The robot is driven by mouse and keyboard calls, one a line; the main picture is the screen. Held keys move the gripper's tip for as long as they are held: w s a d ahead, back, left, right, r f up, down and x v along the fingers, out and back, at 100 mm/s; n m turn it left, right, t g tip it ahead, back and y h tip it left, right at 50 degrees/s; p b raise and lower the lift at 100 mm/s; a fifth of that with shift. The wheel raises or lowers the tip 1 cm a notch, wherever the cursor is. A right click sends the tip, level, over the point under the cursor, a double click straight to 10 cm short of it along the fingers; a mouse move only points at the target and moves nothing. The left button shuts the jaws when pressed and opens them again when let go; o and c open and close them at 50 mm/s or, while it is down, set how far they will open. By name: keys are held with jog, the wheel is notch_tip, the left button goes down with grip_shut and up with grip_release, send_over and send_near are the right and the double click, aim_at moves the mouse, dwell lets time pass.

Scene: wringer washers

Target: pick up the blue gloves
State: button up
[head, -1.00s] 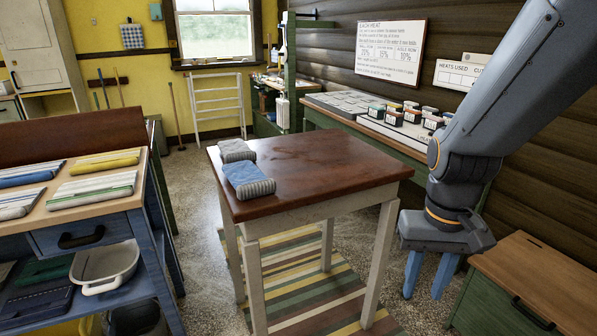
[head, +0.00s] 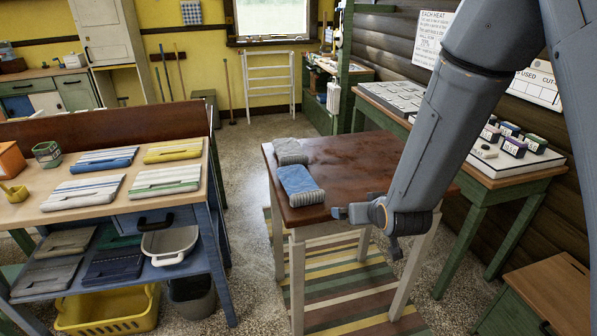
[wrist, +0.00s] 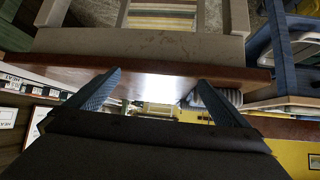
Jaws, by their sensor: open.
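The blue gloves (head: 299,186), a rolled pair with a grey ribbed cuff, lie on the red-brown table top near its left edge in the head view. A grey pair (head: 290,151) lies just behind them. My gripper (head: 342,213) is at the table's front edge, right of the blue gloves and apart from them, pointing left. In the wrist view my gripper (wrist: 159,78) is open, with nothing between its fingers. A ribbed, greyish-blue bundle (wrist: 230,97) shows partly behind the right finger there; I cannot tell which pair it is.
The small table (head: 350,160) stands on a striped rug (head: 345,285). A workbench (head: 95,212) with folded cloths is on the left. A green-legged side table (head: 462,150) stands behind on the right, and a green chest (head: 540,295) at lower right. Floor is clear between workbench and table.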

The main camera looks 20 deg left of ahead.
aim_at(310, 197)
jog(key=a+y+p, duration=0.1)
jog(key=a, duration=0.3)
jog(key=s+a+r+n+t+y+p, duration=0.1)
jog(key=a, duration=0.3)
jog(key=s+a+r+n+y+p, duration=0.1)
jog(key=a, duration=0.3)
jog(key=shift+s+a+t, duration=0.2)
jog(key=shift+a+t, duration=0.05)
jog(key=shift+t, duration=0.15)
jog(key=shift+w+a+f+y, duration=0.1)
jog(key=shift+w+a+y, duration=0.15)
jog(key=shift+y, duration=0.05)
jog(key=shift+p+x, duration=1.35)
jog(key=shift+x, duration=2.1)
jog(key=shift+d+f, duration=0.1)
jog(key=shift+d, duration=0.1)
jog(key=c, duration=1)
